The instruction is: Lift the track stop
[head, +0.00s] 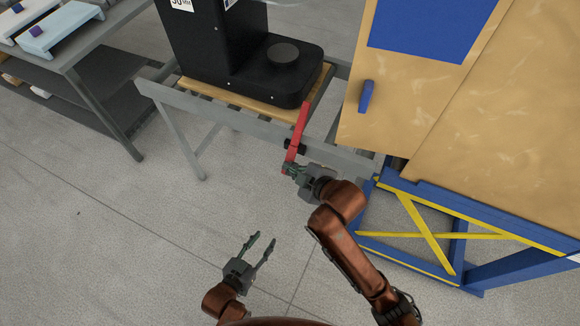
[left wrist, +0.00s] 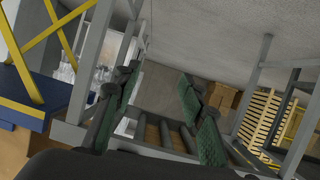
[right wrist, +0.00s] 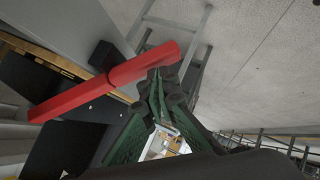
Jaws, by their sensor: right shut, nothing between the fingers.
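The track stop is a red bar (head: 299,132) at the front rail of the roller track, standing tilted with its upper end beside the black machine. In the right wrist view the red bar (right wrist: 110,82) runs from the left edge to my fingertips, with a black block (right wrist: 103,56) beside it. My right gripper (head: 288,169) is at the bar's lower end, its fingers shut with nothing between them; it also shows in the right wrist view (right wrist: 163,88). Whether the fingertips touch the bar is unclear. My left gripper (head: 262,243) is open and empty over the floor.
A black machine (head: 205,50) stands on a wooden pallet (head: 225,93) on the roller track (head: 215,108). A tan cabinet (head: 430,100) with a blue handle (head: 366,97) and blue-yellow frame (head: 430,235) is at right. A grey table (head: 75,45) is at upper left. Floor at lower left is clear.

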